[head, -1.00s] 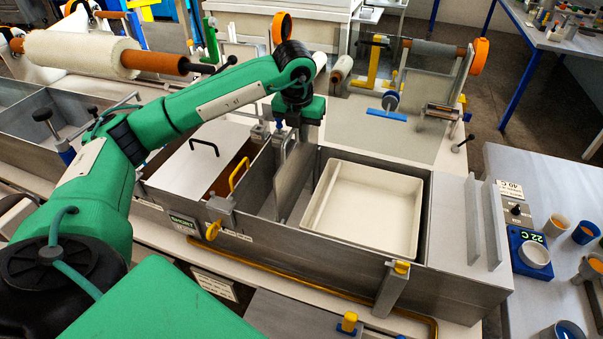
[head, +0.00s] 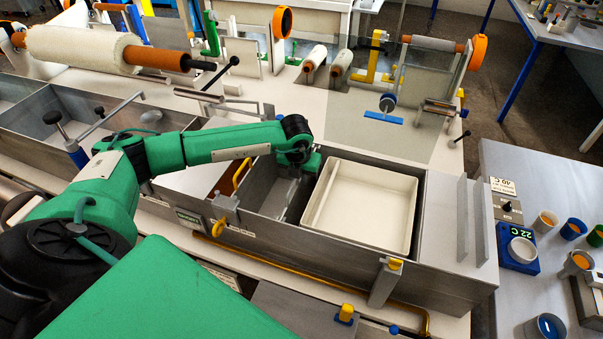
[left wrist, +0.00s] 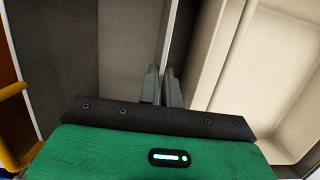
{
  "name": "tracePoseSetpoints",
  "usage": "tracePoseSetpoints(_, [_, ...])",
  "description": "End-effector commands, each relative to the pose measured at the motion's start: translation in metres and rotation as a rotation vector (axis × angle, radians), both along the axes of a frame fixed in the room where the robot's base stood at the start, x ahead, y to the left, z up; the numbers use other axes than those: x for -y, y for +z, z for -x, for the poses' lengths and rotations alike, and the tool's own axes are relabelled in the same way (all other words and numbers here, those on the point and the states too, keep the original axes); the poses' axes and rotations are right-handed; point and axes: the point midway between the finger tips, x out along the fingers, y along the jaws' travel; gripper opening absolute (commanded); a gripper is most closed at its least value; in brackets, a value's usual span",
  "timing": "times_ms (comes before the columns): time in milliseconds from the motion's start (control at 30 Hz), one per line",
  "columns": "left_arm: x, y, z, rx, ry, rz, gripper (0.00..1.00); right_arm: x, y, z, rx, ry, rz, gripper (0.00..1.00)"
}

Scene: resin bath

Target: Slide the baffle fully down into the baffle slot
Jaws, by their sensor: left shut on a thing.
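My left gripper (head: 297,170) reaches down into the metal bath (head: 340,252), just left of the white tray (head: 405,249). In the left wrist view its two fingers (left wrist: 162,86) are close together and shut on the thin grey baffle (left wrist: 173,42). The baffle's upper edge runs away from the fingers there as a narrow strip. In the head view the baffle is low inside the bath and mostly hidden by my gripper and the bath walls. The baffle slot is hidden, so I cannot tell how deep the baffle sits in it. My right gripper is not in view.
The white tray's wall (left wrist: 237,50) is close on the right of the fingers. A yellow handle (head: 241,173) stands to the left of my gripper. A glass plate (head: 385,140) lies behind the bath. A grey bench (head: 515,300) with cups is at the right.

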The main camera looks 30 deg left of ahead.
Motion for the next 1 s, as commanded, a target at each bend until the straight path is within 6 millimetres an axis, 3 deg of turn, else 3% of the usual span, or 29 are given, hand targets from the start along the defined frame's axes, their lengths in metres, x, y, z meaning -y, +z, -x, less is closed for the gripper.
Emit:
tracePoseSetpoints(333, [0.000,-0.003,-0.001,0.002,0.000,0.001,0.00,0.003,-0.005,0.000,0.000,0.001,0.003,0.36])
tracePoseSetpoints(467, [0.000,-0.003,0.000,0.000,0.000,0.001,0.27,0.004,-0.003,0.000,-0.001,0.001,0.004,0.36])
tracePoseSetpoints(867, [0.000,0.002,0.000,0.001,0.000,0.001,0.27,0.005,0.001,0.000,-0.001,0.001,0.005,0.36])
tracePoseSetpoints(1000, [0.002,0.020,0.004,0.005,-0.002,0.002,0.27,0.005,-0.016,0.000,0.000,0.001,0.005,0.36])
